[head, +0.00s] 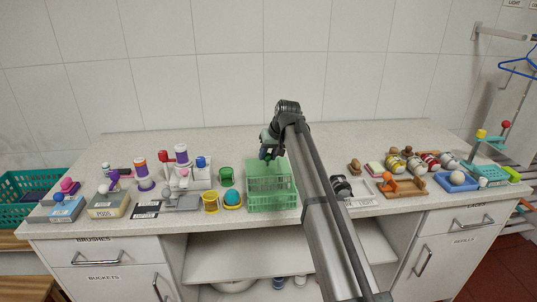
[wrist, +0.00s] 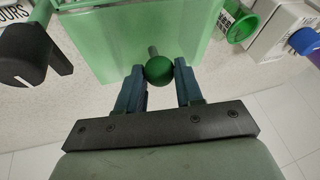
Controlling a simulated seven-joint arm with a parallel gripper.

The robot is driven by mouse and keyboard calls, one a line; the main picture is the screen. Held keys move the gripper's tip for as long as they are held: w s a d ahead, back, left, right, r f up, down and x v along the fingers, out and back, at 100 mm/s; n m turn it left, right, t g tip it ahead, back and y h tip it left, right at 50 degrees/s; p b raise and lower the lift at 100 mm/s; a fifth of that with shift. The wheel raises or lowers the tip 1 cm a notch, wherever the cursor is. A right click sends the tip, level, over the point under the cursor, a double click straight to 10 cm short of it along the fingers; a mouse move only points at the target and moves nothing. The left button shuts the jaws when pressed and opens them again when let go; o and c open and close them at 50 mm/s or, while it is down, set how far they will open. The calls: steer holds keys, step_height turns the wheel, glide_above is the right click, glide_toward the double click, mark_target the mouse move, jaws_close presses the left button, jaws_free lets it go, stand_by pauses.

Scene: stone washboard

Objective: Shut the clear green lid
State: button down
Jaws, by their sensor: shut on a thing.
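The clear green box (head: 271,201) stands on the counter near the middle in the head view. Its clear green lid (head: 262,168) shows as a panel at the back of the box, seemingly raised; its exact angle is hard to tell. In the wrist view the lid (wrist: 135,35) fills the top middle, with a round green knob (wrist: 159,70) on a short grey stem at its edge. My gripper (wrist: 160,80) is shut on the knob, one blue-grey finger on each side. In the head view my gripper (head: 268,154) is at the lid's far edge, partly hidden by my arm.
A tiled wall rises behind the counter.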

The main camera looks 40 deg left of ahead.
steer(key=s+d, duration=0.8)
stand_by(0.4)
steer(key=c, duration=0.8)
jaws_free()
steer(key=shift+o, duration=0.2)
steer(key=shift+r, duration=0.1)
steer(key=w+v, duration=0.1)
steer(key=v, duration=1.2)
steer(key=shift+s+d+r, duration=0.15)
steer(key=shift+s+r, duration=0.15)
steer(key=shift+s, duration=0.2)
steer(key=shift+f, duration=0.1)
